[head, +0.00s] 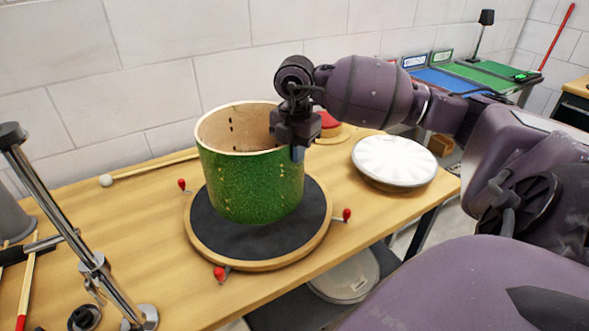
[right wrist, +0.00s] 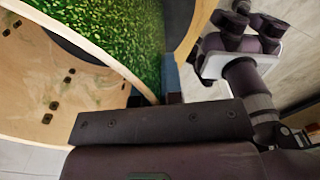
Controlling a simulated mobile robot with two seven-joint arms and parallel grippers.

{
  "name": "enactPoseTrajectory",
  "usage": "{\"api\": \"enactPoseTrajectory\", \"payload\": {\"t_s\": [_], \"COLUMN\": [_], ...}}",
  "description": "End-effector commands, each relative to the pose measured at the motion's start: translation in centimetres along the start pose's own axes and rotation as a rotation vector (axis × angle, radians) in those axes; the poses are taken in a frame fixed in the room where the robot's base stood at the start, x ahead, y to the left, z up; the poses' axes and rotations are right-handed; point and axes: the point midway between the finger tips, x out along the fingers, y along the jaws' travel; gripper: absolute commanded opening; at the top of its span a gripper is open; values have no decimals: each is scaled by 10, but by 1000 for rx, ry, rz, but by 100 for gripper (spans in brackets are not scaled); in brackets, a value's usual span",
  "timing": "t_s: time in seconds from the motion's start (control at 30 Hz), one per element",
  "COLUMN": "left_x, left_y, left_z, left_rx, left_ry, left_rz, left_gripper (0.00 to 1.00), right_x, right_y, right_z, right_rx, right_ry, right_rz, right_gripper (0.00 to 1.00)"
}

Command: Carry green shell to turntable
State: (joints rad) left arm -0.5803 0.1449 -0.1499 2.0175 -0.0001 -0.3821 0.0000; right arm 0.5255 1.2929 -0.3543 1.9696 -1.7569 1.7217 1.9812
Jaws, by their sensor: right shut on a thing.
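The green shell (head: 252,184) is an open drum cylinder with sparkly green outside and pale wood inside. It stands upright over the turntable (head: 316,226), a round dark pad with a wooden rim and red-knobbed clamps. I cannot tell whether its bottom edge touches the pad. My right gripper (head: 298,148) is shut on the shell's right wall near the top rim. In the right wrist view the shell's wall (right wrist: 113,35) runs up to the jaws, with the pale inside at left. My left gripper is not in view.
A white drumhead (head: 394,161) lies on the bench right of the turntable. A red-topped round thing (head: 328,124) sits behind the gripper. A mallet (head: 150,170) lies behind left. A chrome stand (head: 75,230) rises at the front left. Blue and green mats (head: 495,75) lie beyond.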

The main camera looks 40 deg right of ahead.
Motion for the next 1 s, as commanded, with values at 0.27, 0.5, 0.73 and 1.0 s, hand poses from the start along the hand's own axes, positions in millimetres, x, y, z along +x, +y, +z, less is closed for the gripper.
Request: {"api": "enactPoseTrajectory", "payload": {"t_s": [0.27,0.5,0.73,1.0], "left_x": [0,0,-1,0], "left_y": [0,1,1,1], "left_z": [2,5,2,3], "left_rx": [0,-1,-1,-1], "left_ry": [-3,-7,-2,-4], "left_rz": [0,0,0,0], "left_gripper": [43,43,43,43], "right_x": [14,43,44,48], "right_y": [0,1,1,0], "right_z": [0,0,0,0], "right_rx": [-1,0,0,0], "right_ry": [0,0,-1,0], "right_rz": [2,3,6,0], "right_gripper": [0,0,0,15]}}
